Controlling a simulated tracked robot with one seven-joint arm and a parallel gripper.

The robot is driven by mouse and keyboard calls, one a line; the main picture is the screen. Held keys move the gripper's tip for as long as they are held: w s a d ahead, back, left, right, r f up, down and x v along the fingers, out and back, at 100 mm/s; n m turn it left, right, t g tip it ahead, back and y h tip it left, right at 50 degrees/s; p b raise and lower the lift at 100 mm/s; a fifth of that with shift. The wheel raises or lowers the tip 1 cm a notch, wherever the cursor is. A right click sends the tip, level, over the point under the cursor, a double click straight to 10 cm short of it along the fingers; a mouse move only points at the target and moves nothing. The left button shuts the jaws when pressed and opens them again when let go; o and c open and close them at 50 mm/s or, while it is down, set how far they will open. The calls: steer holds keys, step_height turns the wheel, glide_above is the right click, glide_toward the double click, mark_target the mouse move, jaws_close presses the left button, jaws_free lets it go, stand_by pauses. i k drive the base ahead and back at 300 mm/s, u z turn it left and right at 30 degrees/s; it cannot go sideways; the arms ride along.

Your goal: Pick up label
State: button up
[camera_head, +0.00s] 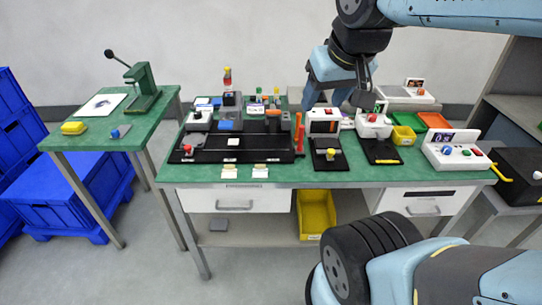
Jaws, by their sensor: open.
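Two small white cards with tan upper parts lie at the front edge of the green workbench (300,177): a left card (229,173) and a right card (260,173). They look like labels, but they are too small to read. My gripper (338,100) is open above the back middle of the bench, pointing down. It is to the right of both cards and farther back, apart from them. I see nothing held between its fingers. It partly covers the devices behind it.
A black fixture (215,157) stands just behind the cards, with a red upright post (301,140) at its right. White devices (324,121) stand under my gripper. A side table (105,135) holds a green press (143,85).

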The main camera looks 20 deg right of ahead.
mark_target(260, 171)
steer(key=u, duration=0.85)
steer(key=k, duration=1.5)
steer(key=z, duration=0.75)
steer(key=i, duration=1)
steer(key=u, duration=0.05)
